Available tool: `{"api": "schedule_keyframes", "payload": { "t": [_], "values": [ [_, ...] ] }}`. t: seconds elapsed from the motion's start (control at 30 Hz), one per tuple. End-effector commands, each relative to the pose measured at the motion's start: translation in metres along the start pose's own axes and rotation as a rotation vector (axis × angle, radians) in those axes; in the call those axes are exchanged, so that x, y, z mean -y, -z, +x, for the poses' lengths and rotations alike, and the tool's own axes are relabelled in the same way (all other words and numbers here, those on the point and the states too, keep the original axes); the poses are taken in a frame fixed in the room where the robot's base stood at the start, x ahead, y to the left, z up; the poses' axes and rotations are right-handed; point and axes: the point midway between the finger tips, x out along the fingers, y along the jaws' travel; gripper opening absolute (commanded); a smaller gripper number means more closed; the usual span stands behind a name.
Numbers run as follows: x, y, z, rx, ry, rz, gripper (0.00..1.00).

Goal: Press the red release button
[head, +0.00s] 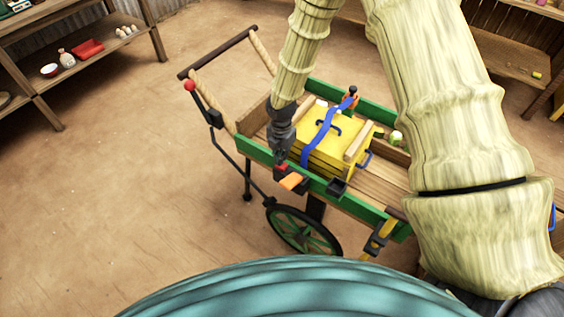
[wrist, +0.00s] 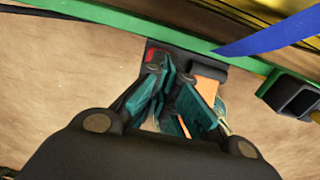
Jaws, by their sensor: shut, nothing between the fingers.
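The red release button (head: 282,168) is a small red patch on a dark housing at the near green rail of the cart, beside an orange tab (head: 291,182). In the wrist view the red button (wrist: 150,56) shows in part at the upper left of the fingertips, and the orange tab (wrist: 212,88) lies right of them. My gripper (head: 280,159) is shut and empty, pointing down just above the housing. It also shows in the wrist view (wrist: 168,80), with teal fingers. I cannot tell whether a fingertip touches the button.
The wooden cart (head: 383,188) has green rails and carries a yellow crate (head: 326,130) under a blue strap (head: 322,137). A black open box (head: 337,187) sits on the rail. A red-knobbed lever (head: 190,86) stands at the left. Shelves (head: 60,88) are at upper left; the left floor is clear.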

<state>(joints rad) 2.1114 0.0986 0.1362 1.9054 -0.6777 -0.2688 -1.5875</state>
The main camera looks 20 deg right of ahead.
Motion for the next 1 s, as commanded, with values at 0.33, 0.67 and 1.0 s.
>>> {"api": "schedule_keyframes", "payload": {
  "t": [0.33,0.67,1.0],
  "values": [
    [0.0,0.0,0.001,0.0,0.0,0.0,0.0],
    [0.0,0.0,-0.012,0.0,0.0,0.0,0.0],
    [0.0,0.0,-0.037,0.0,0.0,0.0,0.0]
  ]
}}
